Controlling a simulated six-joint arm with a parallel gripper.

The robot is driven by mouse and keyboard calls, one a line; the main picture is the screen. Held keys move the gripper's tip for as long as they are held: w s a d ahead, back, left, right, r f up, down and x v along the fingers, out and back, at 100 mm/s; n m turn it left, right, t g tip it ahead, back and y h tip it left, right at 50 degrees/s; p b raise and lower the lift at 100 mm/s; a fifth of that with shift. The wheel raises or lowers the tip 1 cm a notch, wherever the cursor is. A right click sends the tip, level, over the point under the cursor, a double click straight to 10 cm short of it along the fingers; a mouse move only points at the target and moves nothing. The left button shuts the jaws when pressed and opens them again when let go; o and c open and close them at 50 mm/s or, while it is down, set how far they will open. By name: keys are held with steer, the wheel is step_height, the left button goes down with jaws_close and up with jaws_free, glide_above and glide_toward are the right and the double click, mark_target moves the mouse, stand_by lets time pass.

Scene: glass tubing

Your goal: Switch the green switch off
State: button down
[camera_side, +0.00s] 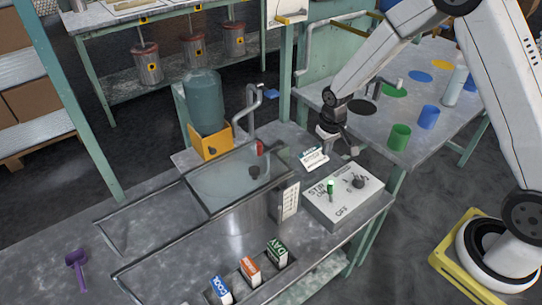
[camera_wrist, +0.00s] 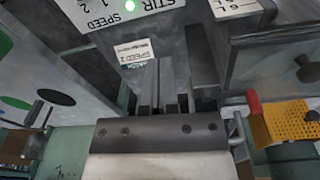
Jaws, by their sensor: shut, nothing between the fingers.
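The green switch (camera_side: 330,189) is a small upright lever on a white-topped control box (camera_side: 345,206), between the "STIR" lettering at the back and the "OFF" lettering at the front. I cannot tell which way it is thrown. My gripper (camera_side: 353,151) is above and behind the box in the side view, apart from the switch. Its fingers (camera_wrist: 166,68) are shut with nothing between them.
A black knob (camera_side: 358,182) stands right of the switch. Green (camera_side: 399,137) and blue (camera_side: 428,117) cups stand on the table behind.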

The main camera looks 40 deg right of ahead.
mark_target(331, 193)
steer(key=w+d+f, duration=0.2)
steer(key=w+f, duration=0.1)
steer(key=f, duration=0.3)
steer(key=shift+m+g, duration=0.3)
steer(key=shift+w, duration=0.1)
steer(key=shift+f, duration=0.1)
steer(key=shift+d+f, duration=0.2)
steer(key=shift+f, duration=2.3)
steer(key=shift+d+f, duration=0.15)
steer(key=shift+f, duration=2.35)
steer(key=shift+s+a+r, duration=0.1)
steer(key=shift+s+r, duration=0.15)
steer(key=shift+s, duration=0.05)
steer(key=shift+s+a+r, duration=0.2)
steer(key=shift+s+r, duration=0.05)
steer(key=shift+s, duration=0.55)
steer(key=shift+s+a+r, duration=0.15)
steer(key=shift+s+r, duration=0.1)
steer(key=shift+s, duration=0.5)
